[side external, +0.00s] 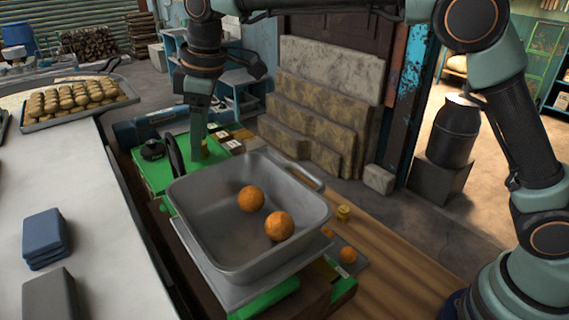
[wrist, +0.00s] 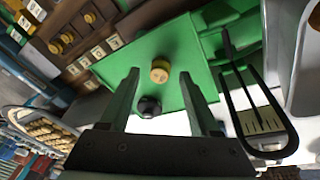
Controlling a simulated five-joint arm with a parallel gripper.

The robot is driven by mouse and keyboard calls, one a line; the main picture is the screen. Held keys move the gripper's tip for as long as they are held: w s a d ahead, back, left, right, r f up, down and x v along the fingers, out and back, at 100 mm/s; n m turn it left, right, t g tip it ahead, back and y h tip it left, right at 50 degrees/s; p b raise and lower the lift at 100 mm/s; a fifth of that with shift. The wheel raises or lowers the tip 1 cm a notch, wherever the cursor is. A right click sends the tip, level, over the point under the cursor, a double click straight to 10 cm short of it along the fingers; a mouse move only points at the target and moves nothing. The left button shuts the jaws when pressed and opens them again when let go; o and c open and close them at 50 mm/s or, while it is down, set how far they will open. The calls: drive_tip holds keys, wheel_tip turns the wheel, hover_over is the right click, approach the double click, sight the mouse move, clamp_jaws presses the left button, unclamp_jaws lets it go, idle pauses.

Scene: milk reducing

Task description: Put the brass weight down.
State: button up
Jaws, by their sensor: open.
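A brass weight (wrist: 160,71), a short yellow cylinder, stands upright on a green plate (wrist: 150,50) in the wrist view. My gripper (wrist: 158,73) is open, with one finger on each side of the weight and green showing between each fingertip and it. In the side view my gripper (side external: 198,140) points down at the far end of the green scale (side external: 160,177). A little of the brass weight (side external: 204,150) shows beside the fingers there; the rest is hidden. Whether its underside fully touches the plate is hard to tell.
A black knob (side external: 152,150) and a dark upright loop (side external: 174,157) stand close to the gripper. A grey pan (side external: 200,225) holds two oranges (side external: 251,198). A wooden tray (wrist: 110,30) holds more weights and labels.

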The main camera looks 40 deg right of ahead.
drive_tip(key=v, duration=1.1)
drive_tip(key=s+d+r+m+t, duration=0.1)
drive_tip(key=s+d+r+m, duration=0.1)
drive_tip(key=d, duration=0.5)
drive_tip(key=s+d+f+m+t+h, duration=0.1)
drive_tip(key=s+d+f+m+t, duration=0.1)
drive_tip(key=s+d+f+m, duration=0.7)
drive_tip(key=s+d+f, duration=0.4)
drive_tip(key=s+d, duration=0.3)
drive_tip(key=d, duration=0.1)
drive_tip(key=shift+d+f, duration=0.25)
drive_tip(key=shift+f, duration=0.1)
